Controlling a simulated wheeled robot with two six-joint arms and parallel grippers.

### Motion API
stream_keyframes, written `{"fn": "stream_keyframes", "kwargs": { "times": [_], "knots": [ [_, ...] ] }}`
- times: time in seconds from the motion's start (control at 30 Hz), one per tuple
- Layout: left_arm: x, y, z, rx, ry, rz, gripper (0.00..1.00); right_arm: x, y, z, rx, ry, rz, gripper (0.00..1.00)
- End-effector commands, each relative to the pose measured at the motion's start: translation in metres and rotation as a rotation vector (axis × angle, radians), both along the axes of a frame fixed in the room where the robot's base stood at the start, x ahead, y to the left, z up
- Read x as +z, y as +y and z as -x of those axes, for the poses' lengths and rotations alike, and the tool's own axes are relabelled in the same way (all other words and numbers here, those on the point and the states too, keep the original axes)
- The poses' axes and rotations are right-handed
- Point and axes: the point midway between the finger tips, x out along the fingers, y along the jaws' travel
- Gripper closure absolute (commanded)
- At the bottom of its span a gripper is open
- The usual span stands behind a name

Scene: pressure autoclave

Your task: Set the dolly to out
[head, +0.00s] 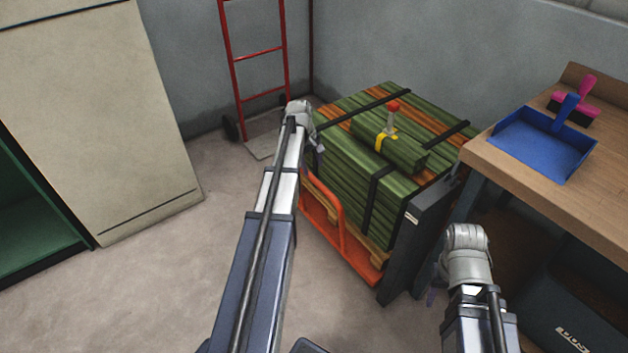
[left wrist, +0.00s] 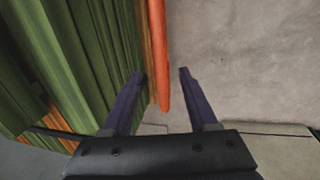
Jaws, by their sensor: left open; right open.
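A low orange dolly (head: 335,243) with an upright looped handle stands under a pallet of strapped green and brown timber (head: 345,172). My left gripper (head: 317,148) is at the near left side of the stack, partly hidden by its own arm in the head view. In the left wrist view my left gripper (left wrist: 162,72) is open, its purple fingers pointing along the stack's side. An orange bar (left wrist: 158,45) shows between the fingertips; I cannot tell whether they touch it. My right gripper (head: 434,294) is low beside the dark panel, mostly hidden behind its wrist.
A red hand truck (head: 257,54) leans at the back wall. A beige cabinet (head: 90,110) stands left. A dark panel (head: 412,250) stands at the stack's right end. A workbench (head: 490,160) with a blue dustpan (head: 535,148) is on the right. Floor (head: 150,270) is clear at left.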

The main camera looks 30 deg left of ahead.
Motion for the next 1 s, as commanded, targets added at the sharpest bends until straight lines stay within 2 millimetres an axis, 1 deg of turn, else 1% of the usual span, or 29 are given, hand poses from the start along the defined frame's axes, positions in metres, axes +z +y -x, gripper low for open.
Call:
{"fn": "stream_keyframes", "kwargs": {
  "times": [0.27, 0.6, 0.77, 1.0],
  "knots": [
    [-0.026, -0.002, -0.004, -0.002, 0.001, -0.001, 0.41, -0.026, 0.000, 0.000, 0.004, 0.000, -0.002, 0.50],
    [-0.068, -0.005, -0.012, -0.003, 0.001, -0.001, 0.41, -0.068, 0.002, -0.001, 0.012, 0.000, -0.007, 0.50],
    [-0.075, -0.006, -0.014, -0.003, 0.001, -0.001, 0.41, -0.076, 0.002, -0.001, 0.014, 0.000, -0.009, 0.50],
    [-0.074, -0.006, -0.014, -0.002, 0.001, -0.001, 0.41, -0.075, 0.002, -0.001, 0.014, 0.000, -0.009, 0.50]
  ]
}}
